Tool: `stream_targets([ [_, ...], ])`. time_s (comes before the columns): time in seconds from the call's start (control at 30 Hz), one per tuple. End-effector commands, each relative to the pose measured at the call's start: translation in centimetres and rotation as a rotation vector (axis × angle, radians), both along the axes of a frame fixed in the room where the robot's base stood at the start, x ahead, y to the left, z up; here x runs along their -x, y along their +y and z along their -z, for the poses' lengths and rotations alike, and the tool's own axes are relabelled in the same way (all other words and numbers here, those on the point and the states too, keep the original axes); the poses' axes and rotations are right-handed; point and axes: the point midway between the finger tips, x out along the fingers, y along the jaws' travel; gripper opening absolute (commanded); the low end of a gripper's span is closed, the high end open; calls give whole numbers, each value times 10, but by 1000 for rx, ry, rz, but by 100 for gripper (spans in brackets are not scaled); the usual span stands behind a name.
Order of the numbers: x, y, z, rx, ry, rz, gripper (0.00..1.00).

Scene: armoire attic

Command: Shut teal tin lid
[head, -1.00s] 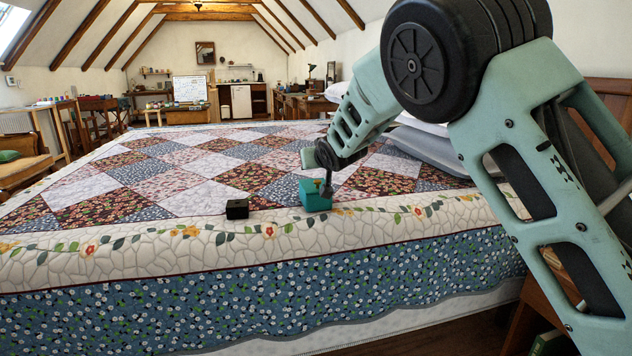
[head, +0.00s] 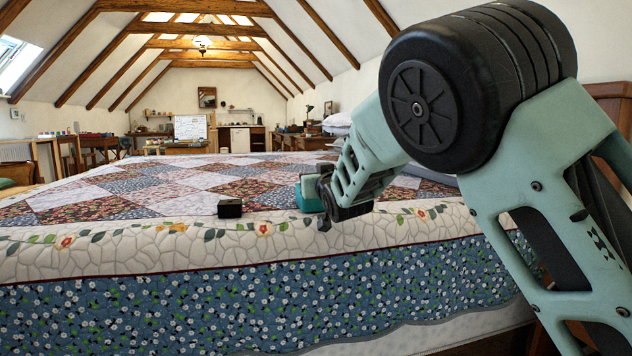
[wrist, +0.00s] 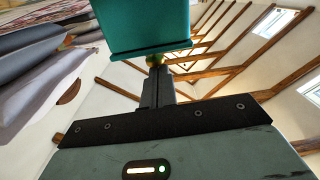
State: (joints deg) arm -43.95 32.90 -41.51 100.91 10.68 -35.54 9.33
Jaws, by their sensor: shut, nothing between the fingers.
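The teal tin (head: 309,196) sits near the front edge of the bed, partly hidden behind my gripper (head: 324,192). My gripper is low at the tin's right front side in the head view. In the wrist view, a flat teal face of the tin (wrist: 145,25) fills the top middle. My shut fingers (wrist: 157,82) point at its lower picture edge, where a small brass-coloured piece (wrist: 156,60) shows by the tips. I cannot tell whether the fingers touch it. The lid's angle is not clear from these views.
A small black box (head: 230,208) stands on the quilt left of the tin. The patchwork bed (head: 190,183) is otherwise mostly clear. Grey and white pillows (wrist: 45,50) lie at one side in the wrist view.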

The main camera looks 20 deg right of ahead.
Motion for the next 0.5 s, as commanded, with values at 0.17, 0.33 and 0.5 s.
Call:
stream_targets([
  [0.17,2,-1,7,1,1,1,0],
  [0.33,3,-1,11,0,6,1,0],
  [0.5,3,-1,14,2,11,3,0],
])
